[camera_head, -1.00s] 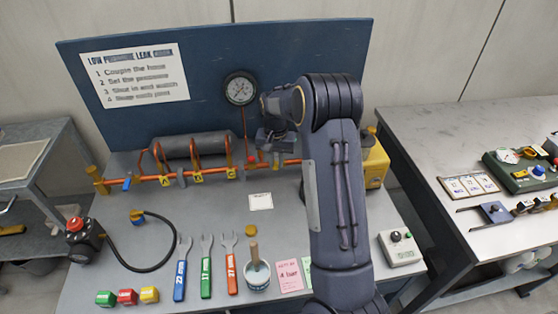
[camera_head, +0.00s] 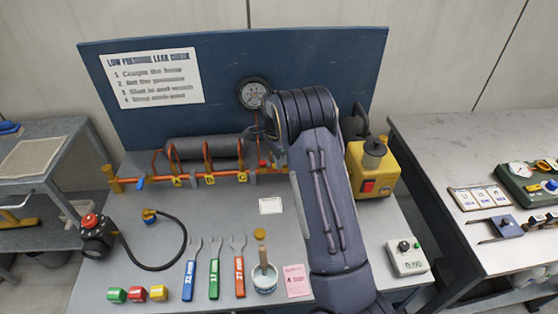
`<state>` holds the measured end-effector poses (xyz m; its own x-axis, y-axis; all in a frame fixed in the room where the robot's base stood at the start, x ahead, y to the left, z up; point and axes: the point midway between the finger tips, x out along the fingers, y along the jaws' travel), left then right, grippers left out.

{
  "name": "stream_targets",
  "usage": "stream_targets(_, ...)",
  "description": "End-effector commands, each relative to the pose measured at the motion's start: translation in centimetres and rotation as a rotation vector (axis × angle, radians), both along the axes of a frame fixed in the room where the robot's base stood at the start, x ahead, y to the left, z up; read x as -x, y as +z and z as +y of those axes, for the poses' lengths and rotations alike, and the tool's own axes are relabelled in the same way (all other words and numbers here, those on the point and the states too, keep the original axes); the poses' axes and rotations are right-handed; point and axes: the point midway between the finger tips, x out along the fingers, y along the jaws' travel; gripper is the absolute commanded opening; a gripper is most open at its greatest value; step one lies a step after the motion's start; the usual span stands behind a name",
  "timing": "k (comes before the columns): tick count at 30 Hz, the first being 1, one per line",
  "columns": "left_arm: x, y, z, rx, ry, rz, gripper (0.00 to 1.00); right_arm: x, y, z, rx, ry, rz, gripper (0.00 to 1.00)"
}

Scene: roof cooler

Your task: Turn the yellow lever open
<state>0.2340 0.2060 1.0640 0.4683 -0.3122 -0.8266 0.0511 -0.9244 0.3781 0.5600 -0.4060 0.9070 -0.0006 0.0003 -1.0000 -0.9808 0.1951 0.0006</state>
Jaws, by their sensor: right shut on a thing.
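My right arm comes in from the bottom right and bends over the middle of the bench. Its gripper (camera_head: 263,133) is largely hidden behind the arm's dark bend, near the copper riser below the round gauge (camera_head: 252,93). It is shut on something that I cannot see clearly. A copper pipe (camera_head: 221,174) runs along the bench with yellow tags and a blue handle (camera_head: 140,183) near its left end. I cannot make out the yellow lever; part of the pipe's right end is behind my arm. My left gripper is not in view.
A blue backboard (camera_head: 320,65) stands behind the pipe. A yellow box (camera_head: 371,172) with a red switch is right of my arm. A black hose (camera_head: 185,235) curls at left.

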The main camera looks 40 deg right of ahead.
Motion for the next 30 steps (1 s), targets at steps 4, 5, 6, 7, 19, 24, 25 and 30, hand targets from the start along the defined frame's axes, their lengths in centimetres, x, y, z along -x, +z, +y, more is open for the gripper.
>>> stream_targets(4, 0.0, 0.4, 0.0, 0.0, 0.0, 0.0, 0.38, -0.6, 0.2, -0.2, 0.002, -0.118, -0.003, 0.0)
stream_targets(5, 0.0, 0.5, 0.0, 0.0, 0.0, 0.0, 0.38, -0.7, 0.2, -0.2, 0.002, -0.139, -0.003, 0.0)
stream_targets(6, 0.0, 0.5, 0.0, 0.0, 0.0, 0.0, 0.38, -0.8, 0.2, -0.2, 0.002, -0.165, -0.003, 0.0)
stream_targets(7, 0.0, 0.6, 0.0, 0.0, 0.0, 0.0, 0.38, -0.9, 0.1, -0.3, 0.003, -0.184, -0.003, 0.0)
stream_targets(19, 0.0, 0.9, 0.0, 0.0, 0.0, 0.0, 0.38, -1.5, 0.1, -0.6, 0.001, -0.335, -0.004, 0.0)
stream_targets(24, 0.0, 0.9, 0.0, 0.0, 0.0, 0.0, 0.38, -1.6, 0.1, -0.6, 0.001, -0.352, -0.005, 0.0)
stream_targets(25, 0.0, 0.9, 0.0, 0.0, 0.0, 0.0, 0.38, -1.6, 0.1, -0.7, 0.001, -0.353, -0.005, 0.0)
stream_targets(30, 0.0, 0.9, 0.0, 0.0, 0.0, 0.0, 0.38, -1.6, 0.1, -0.7, 0.002, -0.353, -0.007, 0.0)
